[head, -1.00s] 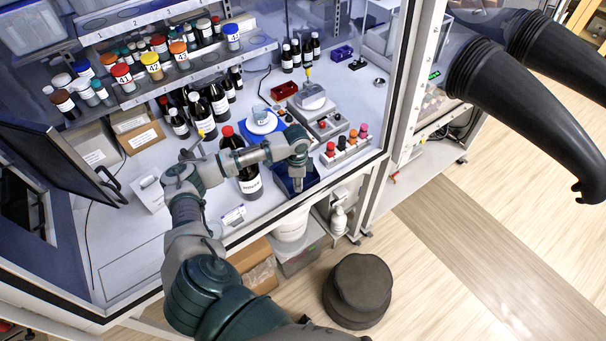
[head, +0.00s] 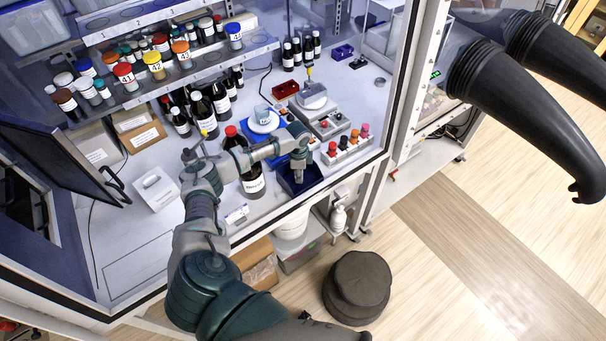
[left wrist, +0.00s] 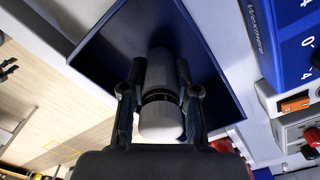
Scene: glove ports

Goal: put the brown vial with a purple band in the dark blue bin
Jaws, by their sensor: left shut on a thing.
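My left gripper (head: 298,178) points down over the dark blue bin (head: 315,179) at the front edge of the bench. In the left wrist view my left gripper (left wrist: 162,98) is shut on a small vial (left wrist: 160,70) with a pale cap. The vial lies between the two fingers, with the bin (left wrist: 100,58) behind it. The vial looks grey here; I cannot make out brown glass or a purple band. I cannot tell whether its far end touches the bin floor. In the head view the gripper hides the vial. My right gripper is not in view.
A rack of colour-capped vials (head: 349,145) stands right of the bin. A large brown bottle with a red cap (head: 252,184) stands close to its left, beside my forearm. A balance (head: 264,122) is behind. The cabinet's front frame (head: 290,213) runs just before the bin.

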